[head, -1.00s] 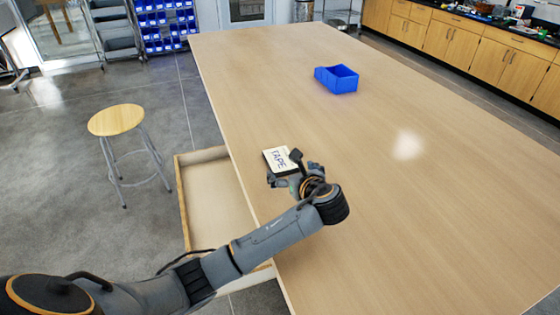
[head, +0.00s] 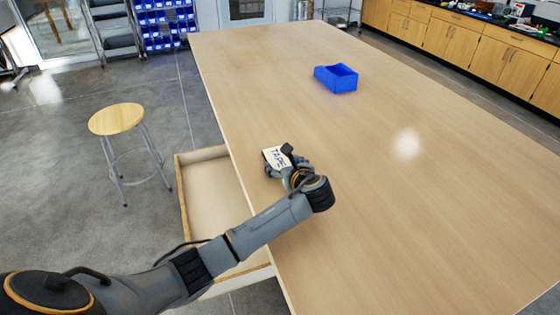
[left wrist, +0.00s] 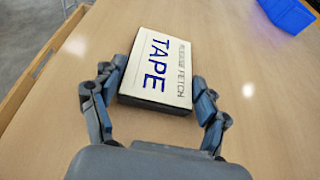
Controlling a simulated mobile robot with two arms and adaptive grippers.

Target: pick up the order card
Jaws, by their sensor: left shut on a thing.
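The order card (head: 277,156) is a white card on a dark base, with "TAPE" in large blue letters. It is near the left edge of the long wooden table (head: 400,200). In the left wrist view the card (left wrist: 160,62) lies between my two fingers, with smaller print above the large word. My left gripper (head: 282,168) is shut on the card, one finger at each side (left wrist: 155,95). I cannot tell whether the card touches the table. My right gripper is not in view.
An open, empty-looking drawer (head: 181,205) juts from the table's left side below the card. A blue bin (head: 336,79) stands farther back on the table. A round stool (head: 116,119) is on the floor at left. The table's right side is clear.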

